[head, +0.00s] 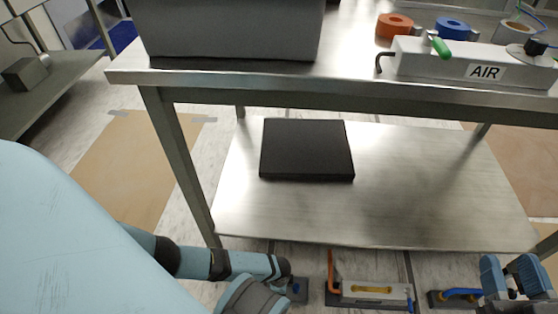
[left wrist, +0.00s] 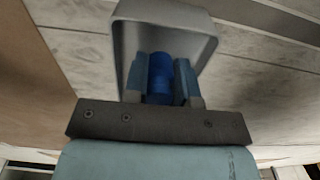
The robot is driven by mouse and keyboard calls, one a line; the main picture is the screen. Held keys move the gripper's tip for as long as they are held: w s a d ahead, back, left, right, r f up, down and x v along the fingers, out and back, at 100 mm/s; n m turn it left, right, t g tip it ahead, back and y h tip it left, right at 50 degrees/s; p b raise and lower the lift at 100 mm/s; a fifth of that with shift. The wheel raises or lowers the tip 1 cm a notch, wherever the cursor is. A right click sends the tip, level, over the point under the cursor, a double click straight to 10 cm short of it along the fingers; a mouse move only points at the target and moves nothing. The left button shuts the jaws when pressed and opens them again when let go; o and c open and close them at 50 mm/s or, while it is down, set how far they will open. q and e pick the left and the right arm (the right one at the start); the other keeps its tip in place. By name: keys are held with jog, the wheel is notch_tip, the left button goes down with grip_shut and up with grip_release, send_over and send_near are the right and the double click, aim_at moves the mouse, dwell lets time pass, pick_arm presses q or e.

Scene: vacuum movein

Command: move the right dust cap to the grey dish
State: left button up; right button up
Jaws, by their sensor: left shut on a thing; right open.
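In the left wrist view, my left gripper (left wrist: 160,82) is shut on a blue cylinder-shaped dust cap (left wrist: 160,74). The fingers and cap show against the inside of a grey dish (left wrist: 128,40) with a raised rim. Whether the cap touches the dish floor I cannot tell. In the head view my left arm reaches down to the floor in front of the table, and its fingertips are hard to make out. My right gripper (head: 510,268) is open at the lower right, apart from the cap.
A metal table (head: 350,86) with a lower shelf (head: 400,190) stands ahead. A black slab (head: 306,150) lies on the shelf. An AIR block (head: 440,68) and a grey box (head: 230,30) stand on top.

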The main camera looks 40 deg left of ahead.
pick_arm(q)
jog(key=shift+f, duration=0.2)
jog(key=o, duration=1.4)
